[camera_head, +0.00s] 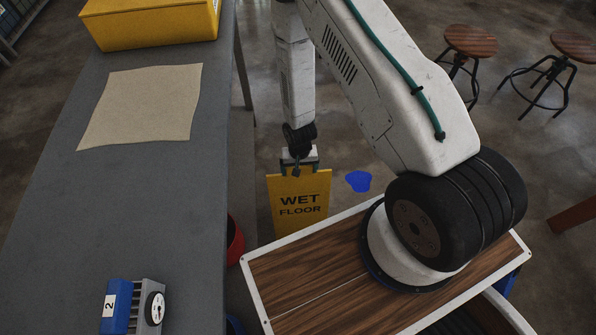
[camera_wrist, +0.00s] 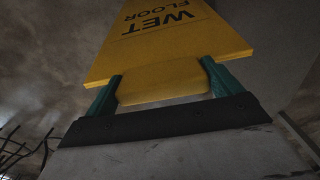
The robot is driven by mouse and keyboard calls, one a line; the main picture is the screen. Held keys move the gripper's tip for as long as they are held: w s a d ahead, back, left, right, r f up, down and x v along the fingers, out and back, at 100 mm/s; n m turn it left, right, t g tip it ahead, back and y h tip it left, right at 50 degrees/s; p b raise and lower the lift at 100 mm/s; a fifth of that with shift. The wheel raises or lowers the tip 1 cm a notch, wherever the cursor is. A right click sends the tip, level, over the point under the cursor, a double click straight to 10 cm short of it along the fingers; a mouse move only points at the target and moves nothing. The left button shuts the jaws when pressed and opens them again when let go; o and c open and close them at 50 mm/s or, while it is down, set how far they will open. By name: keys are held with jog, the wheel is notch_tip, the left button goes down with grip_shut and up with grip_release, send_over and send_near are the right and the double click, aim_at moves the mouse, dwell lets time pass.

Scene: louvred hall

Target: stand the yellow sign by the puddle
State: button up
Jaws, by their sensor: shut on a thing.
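The yellow sign (camera_head: 301,190) reads "WET FLOOR" and hangs upright below my gripper (camera_head: 300,166) in the head view. My gripper is shut on the top of the sign, between its two green fingers. In the wrist view the sign (camera_wrist: 165,48) fills the top middle, and my gripper (camera_wrist: 165,88) holds its yellow grip tab. The blue puddle (camera_head: 358,181) lies on the floor just right of the sign in the head view, apart from it in the picture.
A long grey bench (camera_head: 150,200) runs along the left, with a yellow box (camera_head: 150,25), a beige sheet (camera_head: 145,105) and a blue numbered device (camera_head: 117,306) on it. A red bin (camera_head: 235,242) stands beside the bench. Two stools (camera_head: 470,41) (camera_head: 574,46) stand at the back right.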

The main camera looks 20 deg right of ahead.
jog(key=shift+s+f, duration=0.1)
jog(key=shift+f, duration=1.7)
jog(key=o, duration=1.6)
notch_tip(320, 180, up, 12)
jog(key=shift+r, duration=0.25)
notch_tip(320, 180, up, 32)
jog(key=s+d+n, duration=0.2)
jog(key=shift+n+t, duration=0.6)
jog(key=shift+n, duration=0.2)
jog(key=s+r, duration=0.5)
jog(key=s, duration=0.1)
jog(key=s+r, duration=0.6)
jog(key=s, duration=0.1)
jog(key=s+d+r, duration=0.1)
jog(key=s+r, duration=0.4)
jog(key=s, duration=0.2)
jog(key=shift+d+r, duration=0.1)
jog(key=shift+r, duration=0.25)
